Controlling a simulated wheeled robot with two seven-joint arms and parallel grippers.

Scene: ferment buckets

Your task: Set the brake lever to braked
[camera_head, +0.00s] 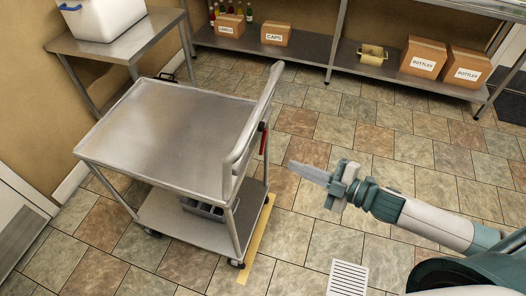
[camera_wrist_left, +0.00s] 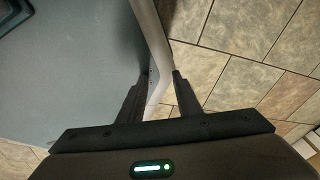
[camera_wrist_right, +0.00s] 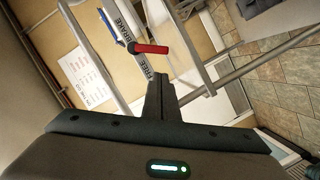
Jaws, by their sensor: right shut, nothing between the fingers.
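The red brake lever (camera_head: 263,138) is on the handle side of the steel cart (camera_head: 170,130). In the right wrist view the lever (camera_wrist_right: 152,48) points sideways from its pivot, nearer the FREE label (camera_wrist_right: 149,74) than the BRAKE label (camera_wrist_right: 113,20). My right gripper (camera_head: 290,165) is right of the cart handle, apart from the lever. Its fingers (camera_wrist_right: 160,72) are shut and empty, and appear just below the lever in the right wrist view. My left gripper (camera_wrist_left: 161,72) has its fingers apart; it is outside the head view.
The cart's bent tube handle (camera_head: 252,130) rises beside the lever. A grey bin (camera_head: 205,208) sits on the cart's lower shelf. A steel table with a white tub (camera_head: 105,15) stands behind left, and boxes (camera_head: 425,58) line a back shelf. Tiled floor around my right gripper is clear.

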